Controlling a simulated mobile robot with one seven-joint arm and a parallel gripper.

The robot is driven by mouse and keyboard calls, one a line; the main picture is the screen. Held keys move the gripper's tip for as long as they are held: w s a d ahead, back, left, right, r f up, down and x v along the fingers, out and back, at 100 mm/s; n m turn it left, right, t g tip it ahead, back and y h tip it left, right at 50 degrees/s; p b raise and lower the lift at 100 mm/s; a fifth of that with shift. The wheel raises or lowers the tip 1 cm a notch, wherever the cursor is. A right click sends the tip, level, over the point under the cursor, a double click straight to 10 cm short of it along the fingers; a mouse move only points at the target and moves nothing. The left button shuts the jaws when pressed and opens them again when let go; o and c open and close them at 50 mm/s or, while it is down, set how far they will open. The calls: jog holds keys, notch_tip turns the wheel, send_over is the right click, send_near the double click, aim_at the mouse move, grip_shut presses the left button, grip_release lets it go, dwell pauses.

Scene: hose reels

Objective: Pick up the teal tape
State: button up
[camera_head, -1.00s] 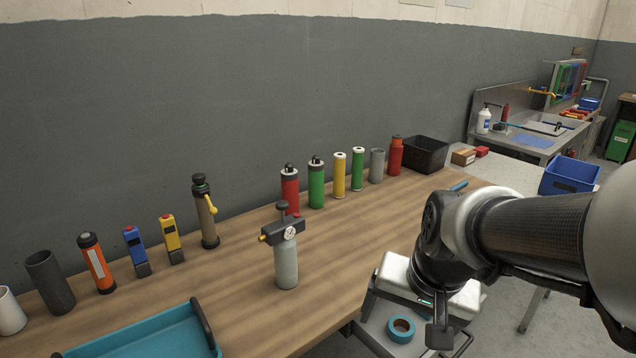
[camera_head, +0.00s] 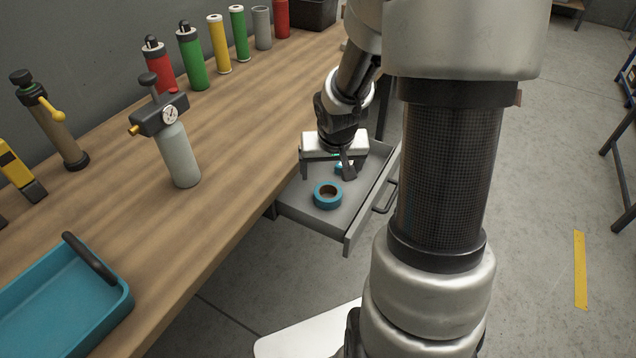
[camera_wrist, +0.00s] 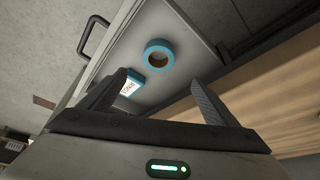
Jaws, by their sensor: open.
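The teal tape (camera_head: 328,195) is a ring-shaped roll lying flat in an open grey drawer (camera_head: 300,206) under the workbench. In the wrist view the tape (camera_wrist: 148,54) lies beyond the fingertips, clear of both fingers. My gripper (camera_head: 335,170) is over the drawer, behind the tape in the head view. In the wrist view my gripper (camera_wrist: 164,84) has its two fingers wide apart with nothing between them. A small teal and white item (camera_wrist: 131,86) lies in the drawer close to the left finger; it is mostly hidden in the head view.
The wooden workbench (camera_head: 235,150) edges the drawer on the left. On it stand a grey pump bottle with gauge (camera_head: 178,155), several coloured cylinders and a teal tray (camera_head: 118,318). The drawer handle (camera_head: 386,197) juts out to the right. Floor to the right is largely clear.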

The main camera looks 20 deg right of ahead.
jog(key=b, duration=0.3)
send_over(329, 193)
jog(key=s+a, duration=0.1)
jog(key=s, duration=0.1)
jog(key=f, duration=0.8)
jog(key=shift+w, duration=0.25)
jog(key=x, duration=0.1)
jog(key=b+x, duration=0.1)
jog(key=x, duration=0.3)
jog(key=shift+s+d+f+b, duration=0.1)
jog(key=shift+s+f+b, duration=0.2)
jog(key=shift+b, duration=0.1)
jog(key=shift+r, duration=0.15)
jog(key=c, duration=1.2)
